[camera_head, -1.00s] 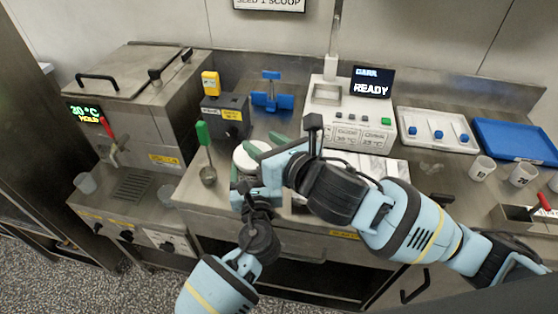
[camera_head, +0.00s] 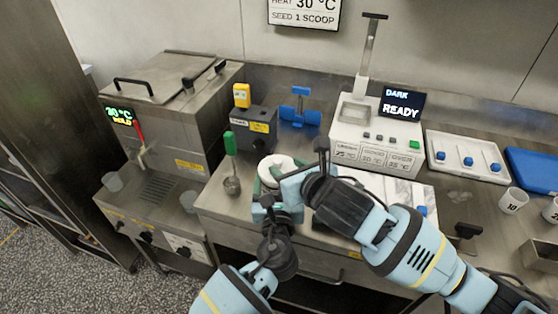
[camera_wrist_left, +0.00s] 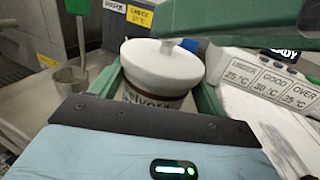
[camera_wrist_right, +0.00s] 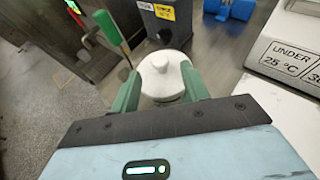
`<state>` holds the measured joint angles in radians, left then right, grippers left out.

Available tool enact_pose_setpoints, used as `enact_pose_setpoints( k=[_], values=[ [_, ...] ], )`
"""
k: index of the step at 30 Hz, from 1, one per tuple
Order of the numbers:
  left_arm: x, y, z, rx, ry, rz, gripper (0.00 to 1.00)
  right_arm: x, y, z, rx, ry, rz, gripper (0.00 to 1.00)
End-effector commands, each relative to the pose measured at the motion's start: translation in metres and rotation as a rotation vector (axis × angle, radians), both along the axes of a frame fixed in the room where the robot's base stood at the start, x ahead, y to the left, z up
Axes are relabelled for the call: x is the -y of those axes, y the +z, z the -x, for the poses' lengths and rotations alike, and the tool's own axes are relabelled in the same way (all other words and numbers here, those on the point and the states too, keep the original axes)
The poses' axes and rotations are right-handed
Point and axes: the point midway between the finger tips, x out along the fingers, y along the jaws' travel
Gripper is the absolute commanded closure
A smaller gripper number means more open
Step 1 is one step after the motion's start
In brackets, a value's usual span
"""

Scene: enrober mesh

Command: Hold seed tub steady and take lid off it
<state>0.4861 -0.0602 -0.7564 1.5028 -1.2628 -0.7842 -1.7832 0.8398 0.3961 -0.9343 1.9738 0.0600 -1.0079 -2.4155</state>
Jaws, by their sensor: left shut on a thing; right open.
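The seed tub (camera_wrist_left: 155,98) is a white round tub with a dark label, standing upright on the counter. Its white lid (camera_wrist_right: 162,75) with a central knob sits on top; the lid also shows in the head view (camera_head: 276,165). My left gripper (camera_wrist_left: 158,100) is shut on the tub body, its green fingers on either side. My right gripper (camera_wrist_right: 162,88) is open above the tub, one green finger on each side of the lid. I cannot tell whether those fingers touch the lid. The grippers hide most of the tub in the head view.
A green-handled scoop in a metal cup (camera_head: 231,185) stands just left of the tub. A dark box (camera_head: 252,124) and a blue stand (camera_head: 299,108) are behind. The white tempering meter (camera_head: 375,140) is to the right. Paper cups (camera_head: 513,200) stand farther right.

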Motion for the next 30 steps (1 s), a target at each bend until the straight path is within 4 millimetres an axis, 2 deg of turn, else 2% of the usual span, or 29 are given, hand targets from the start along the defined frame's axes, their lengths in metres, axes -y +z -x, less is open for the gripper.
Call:
enact_pose_setpoints(
  k=[6,12,25,26,30],
  values=[
    [0.0,0.0,0.0,-0.001,0.0,0.001,0.66,-0.014,-0.012,-0.026,0.0,-0.001,0.0,0.54],
    [0.0,0.0,0.0,-0.001,0.0,0.001,0.66,-0.021,-0.019,-0.042,0.001,0.0,0.0,0.54],
    [0.0,0.0,0.0,-0.001,0.0,0.001,0.66,-0.024,-0.022,-0.048,0.001,0.0,0.0,0.54],
    [0.0,0.0,0.0,-0.001,0.0,0.001,0.66,-0.024,-0.022,-0.048,0.001,0.0,0.0,0.56],
    [0.0,0.0,0.0,-0.001,0.0,0.001,0.66,-0.024,-0.022,-0.048,0.001,0.0,0.0,0.74]
  ],
)
